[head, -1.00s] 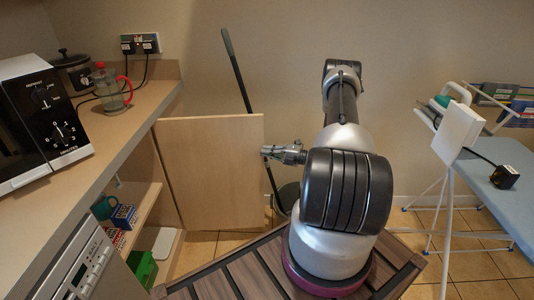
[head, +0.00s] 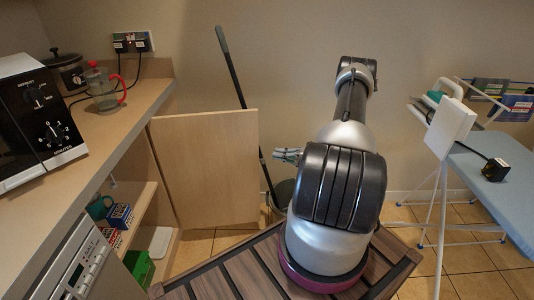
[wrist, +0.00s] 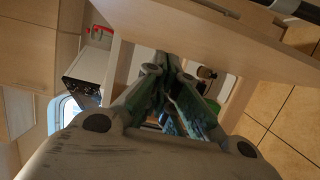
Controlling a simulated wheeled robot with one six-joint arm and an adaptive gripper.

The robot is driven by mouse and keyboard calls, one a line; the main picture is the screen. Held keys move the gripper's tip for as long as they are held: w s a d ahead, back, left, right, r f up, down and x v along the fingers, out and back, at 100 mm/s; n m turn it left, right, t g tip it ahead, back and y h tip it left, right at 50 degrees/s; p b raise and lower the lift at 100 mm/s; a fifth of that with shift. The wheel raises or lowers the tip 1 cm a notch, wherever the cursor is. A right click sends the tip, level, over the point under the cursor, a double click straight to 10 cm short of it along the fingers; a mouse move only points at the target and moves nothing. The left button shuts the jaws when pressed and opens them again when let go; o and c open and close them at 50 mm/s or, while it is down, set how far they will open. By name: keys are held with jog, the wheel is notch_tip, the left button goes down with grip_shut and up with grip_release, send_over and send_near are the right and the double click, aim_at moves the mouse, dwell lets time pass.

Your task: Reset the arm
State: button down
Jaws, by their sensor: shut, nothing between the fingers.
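My gripper (head: 287,155) shows in the head view just right of the open cupboard door (head: 208,165), partly hidden behind my arm. No gap shows between it and the door edge that I can measure. In the wrist view my gripper (wrist: 166,65) is shut, its fingers drawn together with nothing between them. My arm stands bent over the slatted deck, with its upper part reaching toward the back wall.
The open cupboard holds a mug (head: 100,207), boxes (head: 120,216) and a green box (head: 139,266). A microwave (head: 38,120) and a French press (head: 105,88) stand on the counter. A mop handle (head: 232,70) leans behind the door. An ironing board (head: 500,190) stands right.

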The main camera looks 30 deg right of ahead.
jog(key=shift+d+v, duration=0.2)
jog(key=shift+v, duration=1.55)
jog(key=shift+w, duration=0.15)
jog(key=s+a+f+n+g, duration=0.4)
jog(key=s+n, duration=0.3)
jog(key=n, duration=0.1)
jog(key=s+a+r+n+g+y, duration=0.1)
jog(key=s+a+r+n+g, duration=0.3)
jog(key=n, duration=0.5)
jog(key=s+a+r+n+g+h, duration=0.1)
jog(key=s+r+n+g+h, duration=0.35)
jog(key=r+n, duration=0.7)
jog(key=s+a+r+n+g+h, duration=0.25)
jog(key=s+r+n+h, duration=0.25)
jog(key=r+n, duration=0.65)
jog(key=s+a+r+n+t+h, duration=0.1)
jog(key=s+a+r+n+t, duration=0.1)
jog(key=r, duration=0.6)
jog(key=s+a+r+n+t+h, duration=0.2)
jog(key=a+r, duration=0.4)
jog(key=r, duration=0.3)
jog(key=shift+r+n+t, duration=0.2)
jog(key=shift+n+t, duration=0.7)
